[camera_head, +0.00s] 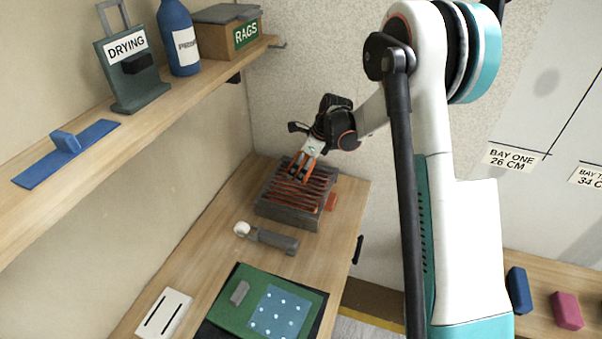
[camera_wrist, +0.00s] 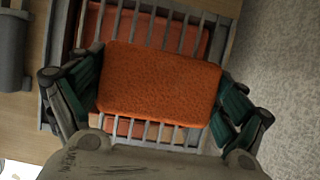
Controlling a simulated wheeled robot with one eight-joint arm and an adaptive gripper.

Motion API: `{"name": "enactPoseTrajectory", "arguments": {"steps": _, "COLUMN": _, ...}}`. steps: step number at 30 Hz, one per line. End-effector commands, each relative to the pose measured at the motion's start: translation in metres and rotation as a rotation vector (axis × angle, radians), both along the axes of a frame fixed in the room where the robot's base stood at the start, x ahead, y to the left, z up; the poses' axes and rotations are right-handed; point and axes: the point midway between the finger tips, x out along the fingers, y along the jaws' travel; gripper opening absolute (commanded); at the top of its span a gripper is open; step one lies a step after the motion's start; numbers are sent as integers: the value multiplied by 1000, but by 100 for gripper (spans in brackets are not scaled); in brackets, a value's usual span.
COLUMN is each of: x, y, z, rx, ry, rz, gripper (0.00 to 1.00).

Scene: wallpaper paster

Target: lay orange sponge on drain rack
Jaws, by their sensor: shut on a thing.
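The orange sponge (camera_wrist: 160,85) is a rounded block in the middle of the wrist view. My gripper (camera_wrist: 160,98) is shut on it, with a dark green finger pad at its left and right ends. It lies flat over the grey slats of the drain rack (camera_wrist: 122,20); whether it touches them I cannot tell. In the head view my gripper (camera_head: 299,176) points down over the drain rack (camera_head: 287,213) at the far end of the wooden counter. The sponge is hard to make out there among the orange-red tones.
A grey tool with a white knob (camera_head: 272,239) lies in front of the rack. A green board (camera_head: 240,292) and a white slotted block (camera_head: 164,313) are nearer. A shelf (camera_head: 150,115) runs above left with a blue bottle (camera_head: 178,38) and rags box (camera_head: 228,35).

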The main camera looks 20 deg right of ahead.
Motion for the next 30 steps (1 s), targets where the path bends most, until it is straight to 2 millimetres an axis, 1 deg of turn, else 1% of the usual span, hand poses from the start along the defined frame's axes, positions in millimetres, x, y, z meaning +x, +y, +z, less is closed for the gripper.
{"name": "enactPoseTrajectory", "arguments": {"steps": 1, "x": 0, "y": 0, "z": -12, "rx": 0, "ry": 0, "rz": 0, "gripper": 66}}
{"name": "enactPoseTrajectory", "arguments": {"steps": 4, "x": 0, "y": 0, "z": -23, "rx": 0, "ry": 0, "rz": 0, "gripper": 66}}
{"name": "enactPoseTrajectory", "arguments": {"steps": 12, "x": 0, "y": 0, "z": -24, "rx": 0, "ry": 0, "rz": 0, "gripper": 66}}
{"name": "enactPoseTrajectory", "arguments": {"steps": 16, "x": 0, "y": 0, "z": -28, "rx": 0, "ry": 0, "rz": 0, "gripper": 66}}
{"name": "enactPoseTrajectory", "arguments": {"steps": 17, "x": 0, "y": 0, "z": -27, "rx": 0, "ry": 0, "rz": 0, "gripper": 95}}
{"name": "enactPoseTrajectory", "arguments": {"steps": 18, "x": 0, "y": 0, "z": -27, "rx": 0, "ry": 0, "rz": 0, "gripper": 100}}
{"name": "enactPoseTrajectory", "arguments": {"steps": 30, "x": 0, "y": 0, "z": -26, "rx": 0, "ry": 0, "rz": 0, "gripper": 100}}
